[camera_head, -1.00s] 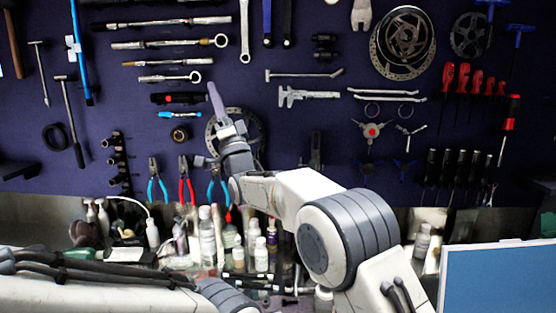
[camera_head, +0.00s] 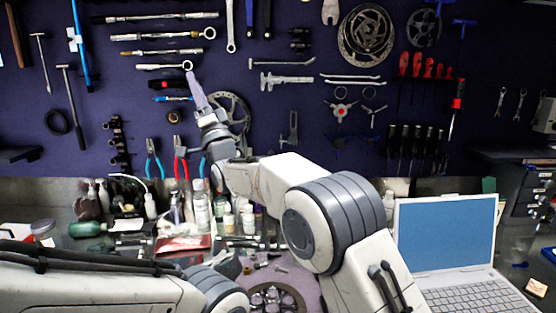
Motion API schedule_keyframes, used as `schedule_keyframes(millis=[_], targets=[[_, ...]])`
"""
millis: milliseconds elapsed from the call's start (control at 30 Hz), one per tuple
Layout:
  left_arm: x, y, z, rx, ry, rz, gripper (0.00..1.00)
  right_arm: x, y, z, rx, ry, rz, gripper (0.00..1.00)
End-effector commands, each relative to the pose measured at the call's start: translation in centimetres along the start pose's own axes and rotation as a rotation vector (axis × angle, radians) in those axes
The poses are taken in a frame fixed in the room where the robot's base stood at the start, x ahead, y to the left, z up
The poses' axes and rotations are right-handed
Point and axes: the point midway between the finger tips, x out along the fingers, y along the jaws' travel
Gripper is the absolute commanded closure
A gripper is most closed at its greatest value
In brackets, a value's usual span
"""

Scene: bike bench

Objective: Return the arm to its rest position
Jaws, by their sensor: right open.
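My right arm comes in from the lower right and bends up and to the left. Its gripper (camera_head: 200,104) points up in front of the tool wall, left of the silver brake disc (camera_head: 231,108). The gripper is open with nothing seen between its fingers. My left arm lies low across the lower left. Its gripper is not in the picture.
The dark blue tool wall (camera_head: 290,90) carries wrenches, pliers and screwdrivers. Several bottles (camera_head: 225,215) stand on the bench behind my right arm. An open laptop (camera_head: 445,235) stands at the right. A dark drawer unit (camera_head: 530,190) is at the far right.

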Motion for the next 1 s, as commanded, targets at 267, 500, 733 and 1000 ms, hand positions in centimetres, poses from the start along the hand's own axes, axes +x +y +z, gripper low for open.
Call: schedule_keyframes(millis=[267, 500, 733, 1000], targets=[[0.0, 0.0, 0.0, 0.000, 0.000, 0.000, 0.50, -1.3, 1.5, 2.0, -0.083, -0.112, 0.188, 0.47], [-0.1, 0.0, 0.0, 0.000, -0.001, 0.000, 0.50, -5.9, 3.3, 3.9, -0.211, -0.308, 0.445, 0.47], [-0.3, 0.0, 0.0, 0.000, -0.001, 0.000, 0.50, -18.7, 3.8, 6.2, -0.387, -0.721, 0.784, 0.47], [-0.4, 0.0, 0.0, 0.000, -0.001, 0.000, 0.50, -39.2, -0.3, 5.9, -0.504, -1.327, 1.046, 0.47]])
